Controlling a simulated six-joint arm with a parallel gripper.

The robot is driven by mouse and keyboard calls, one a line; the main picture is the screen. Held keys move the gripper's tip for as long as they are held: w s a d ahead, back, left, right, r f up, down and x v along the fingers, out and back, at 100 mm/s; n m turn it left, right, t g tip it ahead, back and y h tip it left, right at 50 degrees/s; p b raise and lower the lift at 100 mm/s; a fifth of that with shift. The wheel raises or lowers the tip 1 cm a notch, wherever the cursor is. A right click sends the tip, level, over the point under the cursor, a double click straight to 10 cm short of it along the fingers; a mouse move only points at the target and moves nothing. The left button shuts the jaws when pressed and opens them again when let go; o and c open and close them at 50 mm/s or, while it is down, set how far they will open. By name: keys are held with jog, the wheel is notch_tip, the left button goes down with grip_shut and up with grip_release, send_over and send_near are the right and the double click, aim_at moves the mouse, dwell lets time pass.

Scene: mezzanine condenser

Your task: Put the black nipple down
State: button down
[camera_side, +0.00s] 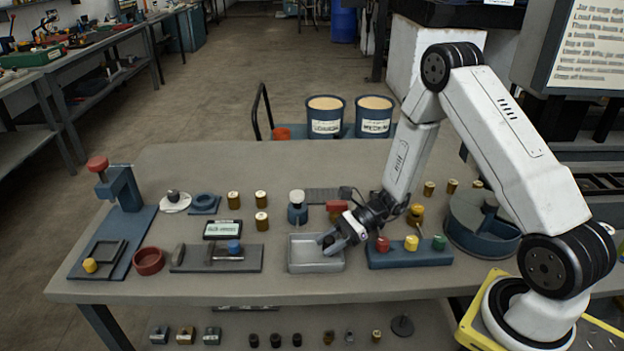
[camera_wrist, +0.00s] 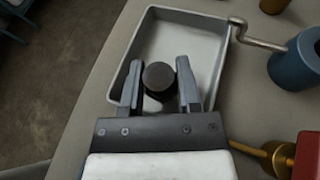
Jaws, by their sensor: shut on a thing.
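The black nipple (camera_wrist: 158,77) is a short dark cylinder, seen end-on between my fingers in the wrist view. My gripper (camera_side: 333,243) is shut on it. In the side view the nipple (camera_side: 327,241) is a small dark shape, partly hidden by the fingers. Both are at the pale grey rectangular tray (camera_side: 302,266), toward its right back part. The tray also shows beneath the fingers in the wrist view (camera_wrist: 193,38), and its visible floor is bare. I cannot tell whether the nipple touches the tray floor.
Right of the tray stands a blue block (camera_side: 405,259) with red, yellow and green knobs. A blue fixture with a white knob (camera_side: 297,207) stands behind it. Left is a grey plate (camera_side: 213,260) with a blue-topped piece. Several brass cylinders stand farther back. The front table edge is clear.

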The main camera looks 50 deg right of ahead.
jog(key=shift+f, duration=0.2)
jog(key=shift+c, duration=1.5)
grip_release()
jog(key=shift+r, duration=0.15)
jog(key=v, duration=0.5)
jog(key=shift+d+r, duration=0.1)
jog(key=shift+r, duration=0.05)
notch_tip(320, 180, up, 7)
